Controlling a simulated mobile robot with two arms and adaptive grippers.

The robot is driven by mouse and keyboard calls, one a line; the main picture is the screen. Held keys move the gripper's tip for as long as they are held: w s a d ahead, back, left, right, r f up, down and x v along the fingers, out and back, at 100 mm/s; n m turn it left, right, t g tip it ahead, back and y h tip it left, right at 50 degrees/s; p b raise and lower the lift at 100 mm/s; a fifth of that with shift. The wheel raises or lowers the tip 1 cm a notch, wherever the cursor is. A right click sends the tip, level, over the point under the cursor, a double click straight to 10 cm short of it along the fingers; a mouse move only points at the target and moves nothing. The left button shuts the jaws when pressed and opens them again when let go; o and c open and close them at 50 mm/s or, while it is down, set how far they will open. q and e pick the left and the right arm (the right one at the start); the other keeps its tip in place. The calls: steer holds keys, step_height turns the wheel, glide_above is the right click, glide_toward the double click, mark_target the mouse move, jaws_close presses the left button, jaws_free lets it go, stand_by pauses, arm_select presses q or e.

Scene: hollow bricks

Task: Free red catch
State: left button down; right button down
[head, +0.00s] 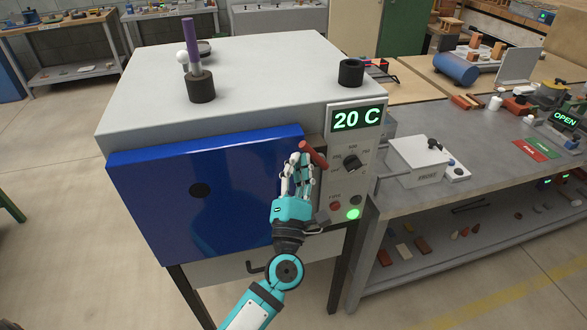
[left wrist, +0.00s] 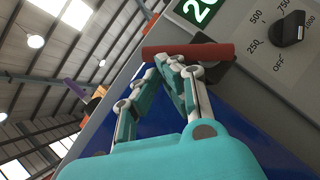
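The red catch (head: 313,153) is a short red bar at the right edge of the kiln's blue door (head: 200,190), beside the control panel. It slants down to the right in the head view. The left wrist view shows the catch (left wrist: 190,51) lying across the fingertips. My left gripper (head: 299,158) is right at the catch, just left of and below it. Its fingers (left wrist: 172,62) come together at the tips, with the bar not between them. Whether the tips touch the bar, I cannot tell. The door looks closed. My right gripper is not in view.
The panel holds a "20 C" display (head: 357,119), a black dial (head: 351,163) and a lit green lamp (head: 353,213). A purple rod in a dark holder (head: 201,88) and a black cup (head: 350,72) stand on the kiln top (head: 270,70). A grey workbench (head: 450,185) stands to the right.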

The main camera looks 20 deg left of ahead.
mark_target(306, 149)
arm_select(q)
steer(key=shift+w+d+r, duration=0.15)
steer(key=shift+w+r, duration=0.15)
steer(key=shift+r, duration=0.45)
steer(key=shift+w+d+r+p, duration=0.25)
steer(key=shift+d+r+p, duration=0.15)
steer(key=shift+r, duration=0.1)
steer(key=shift+w+d+r, duration=0.1)
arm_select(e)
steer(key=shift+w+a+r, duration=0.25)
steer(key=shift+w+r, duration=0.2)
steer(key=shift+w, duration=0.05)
arm_select(q)
steer(key=shift+d, duration=0.1)
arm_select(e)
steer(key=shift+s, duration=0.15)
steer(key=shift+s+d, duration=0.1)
